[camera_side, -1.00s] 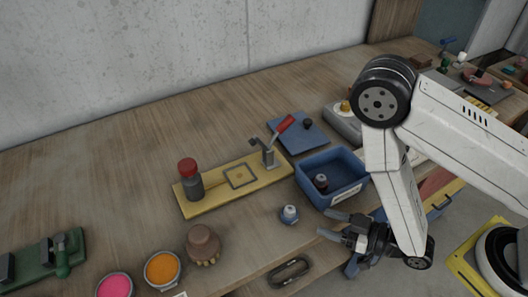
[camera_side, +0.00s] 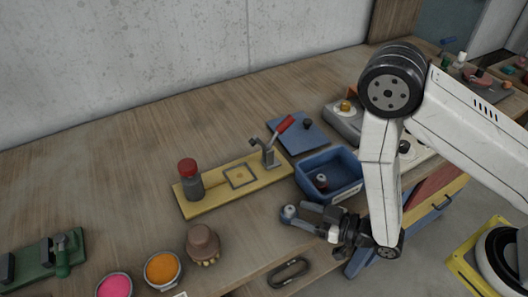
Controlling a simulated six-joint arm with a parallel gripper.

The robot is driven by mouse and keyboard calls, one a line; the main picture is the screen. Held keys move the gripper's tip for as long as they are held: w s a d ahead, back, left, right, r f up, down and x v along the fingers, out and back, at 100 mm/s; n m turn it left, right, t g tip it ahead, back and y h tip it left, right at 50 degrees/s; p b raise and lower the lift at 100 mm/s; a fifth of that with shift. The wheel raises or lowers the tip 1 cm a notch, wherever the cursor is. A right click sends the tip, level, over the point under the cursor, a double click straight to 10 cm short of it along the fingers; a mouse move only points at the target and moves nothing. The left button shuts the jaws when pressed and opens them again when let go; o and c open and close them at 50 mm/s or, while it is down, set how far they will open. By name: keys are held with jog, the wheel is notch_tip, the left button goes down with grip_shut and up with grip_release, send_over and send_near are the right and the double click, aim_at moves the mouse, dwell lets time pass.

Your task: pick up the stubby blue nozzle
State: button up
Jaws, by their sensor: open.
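The stubby blue nozzle (camera_side: 289,211) stands on the wooden bench, in front of the yellow board; its pale top shows, and its lower body is largely hidden by a finger. My gripper (camera_side: 296,212) is low over the bench with its fingers spread and pointing left. The fingertips are at the nozzle, one on its far right side and one on its near side. I cannot tell whether they touch it.
A blue bin (camera_side: 309,188) holding a dark nozzle (camera_side: 321,181) stands just behind my gripper. A dark handle (camera_side: 288,273) lies near the front edge.

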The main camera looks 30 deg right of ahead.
aim_at(297, 216)
jog(key=shift+x, duration=1.05)
jog(key=shift+c, duration=0.2)
grip_shut()
jog(key=shift+r, duration=0.15)
notch_tip(297, 216, up, 10)
dwell(0.5)
dwell(0.5)
